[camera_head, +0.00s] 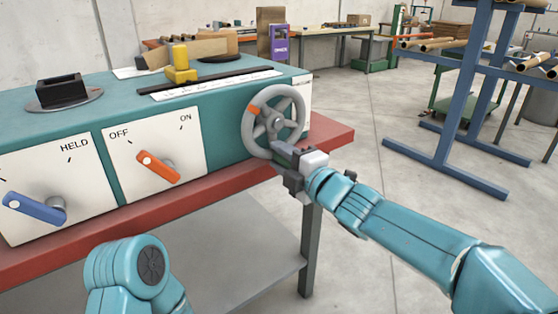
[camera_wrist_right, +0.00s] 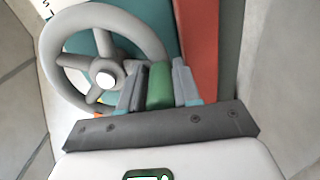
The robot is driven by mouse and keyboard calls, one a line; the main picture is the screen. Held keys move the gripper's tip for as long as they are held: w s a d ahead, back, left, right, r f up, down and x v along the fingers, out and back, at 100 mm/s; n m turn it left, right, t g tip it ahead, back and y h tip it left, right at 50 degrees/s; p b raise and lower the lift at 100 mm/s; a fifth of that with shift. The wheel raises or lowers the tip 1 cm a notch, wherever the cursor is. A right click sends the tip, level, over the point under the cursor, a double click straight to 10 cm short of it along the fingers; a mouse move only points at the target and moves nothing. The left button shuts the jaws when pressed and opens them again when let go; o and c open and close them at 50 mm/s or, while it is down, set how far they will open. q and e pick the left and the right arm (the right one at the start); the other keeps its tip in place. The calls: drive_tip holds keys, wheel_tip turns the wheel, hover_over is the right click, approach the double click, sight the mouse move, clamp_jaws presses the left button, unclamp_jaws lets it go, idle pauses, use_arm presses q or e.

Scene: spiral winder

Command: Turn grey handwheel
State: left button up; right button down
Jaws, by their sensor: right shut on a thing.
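The grey handwheel (camera_head: 293,98) is on the right end of the teal machine's front, with an orange mark at its upper left rim. It also shows in the right wrist view (camera_wrist_right: 80,22), with its spokes and a pale hub. My right gripper (camera_head: 285,153) is at the wheel's lower right rim. In the wrist view its two fingers are shut on a green grip (camera_wrist_right: 160,85) by the rim. How the grip joins the wheel is hidden. My left gripper is out of view; only a teal part of my left arm shows at the bottom left.
The teal machine (camera_head: 225,95) stands on a red-topped bench (camera_head: 225,180). Its front has an orange lever (camera_head: 155,166) on an OFF/ON panel and a blue lever (camera_head: 35,207) on a HELD panel. A blue rack (camera_head: 440,165) stands to the right, with clear floor between.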

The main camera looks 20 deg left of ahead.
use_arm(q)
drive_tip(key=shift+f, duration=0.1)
use_arm(e)
drive_tip(key=shift+a+f+n, duration=0.2)
drive_tip(key=shift+f+n, duration=0.2)
drive_tip(key=shift+f, duration=0.05)
drive_tip(key=c, duration=1)
unclamp_jaws()
drive_tip(key=shift+s, duration=0.1)
drive_tip(key=shift+o, duration=0.5)
drive_tip(key=shift+r, duration=0.1)
drive_tip(key=shift+d+r, duration=0.1)
drive_tip(key=shift+d, duration=0.05)
